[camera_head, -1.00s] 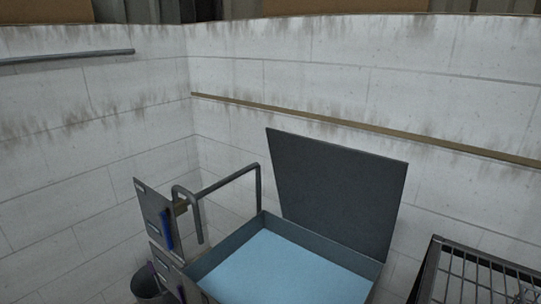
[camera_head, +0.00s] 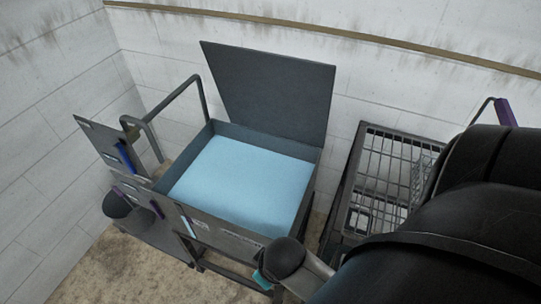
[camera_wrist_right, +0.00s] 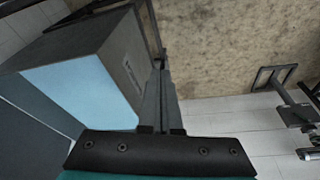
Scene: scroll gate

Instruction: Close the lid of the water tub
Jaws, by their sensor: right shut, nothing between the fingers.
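The water tub (camera_head: 237,242) is a grey open box with pale blue water (camera_head: 245,182) inside. Its dark grey lid (camera_head: 272,95) stands raised at the tub's back edge, leaning slightly back. In the right wrist view the tub (camera_wrist_right: 122,62) is at the left, with the water (camera_wrist_right: 75,92) showing. My right gripper (camera_wrist_right: 163,72) is shut and empty, beside the tub's labelled front wall; whether it touches is not clear. In the head view my right arm comes in from the lower right, and its fingers are not clearly seen. My left gripper is not in view.
A wire-mesh rack (camera_head: 385,165) stands right of the tub, close to my right arm. A bent grey pipe (camera_head: 172,103) and upright panels (camera_head: 108,146) stand at its left. A dark bucket (camera_head: 117,205) is beside them. Tiled walls close off the back and left.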

